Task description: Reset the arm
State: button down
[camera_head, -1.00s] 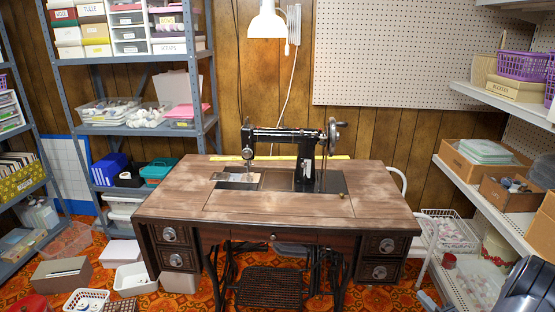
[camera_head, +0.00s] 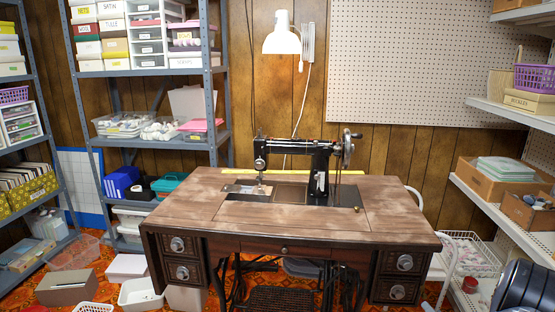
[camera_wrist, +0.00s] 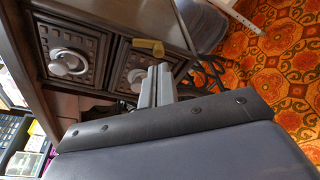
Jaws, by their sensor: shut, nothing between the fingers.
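My gripper (camera_wrist: 156,84) shows in the wrist view as two grey fingers side by side, shut with nothing between them. Its tips point toward the dark carved drawer fronts of the sewing table, which has round metal pulls. The head view shows only a dark part of my arm at the lower right, not the fingers. The sewing table (camera_head: 400,226) stands in the middle of the head view, with a black sewing machine (camera_head: 318,160) on its brown top. A small brass-coloured piece (camera_wrist: 148,46) shows just beyond the fingertips; I cannot tell if they touch.
Metal shelving (camera_head: 213,95) with boxes stands behind left. White shelves (camera_head: 512,215) with bins line the right. A white lamp (camera_head: 282,40) hangs above the machine. Small bins and boxes lie on the floor at left. Patterned carpet (camera_wrist: 265,70) is bare beside the table.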

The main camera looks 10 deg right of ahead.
notch_tip(320, 180, down, 4)
jog(key=a+n+g+h+b, duration=0.2)
jog(key=n+h+b, duration=0.1)
jog(key=n+b, duration=0.4)
jog(key=shift+n, duration=0.4)
jog(key=shift+r+p+v, duration=0.2)
jog(key=shift+p+v, duration=0.85)
jog(key=shift+v, duration=1.45)
jog(key=shift+w, duration=0.1)
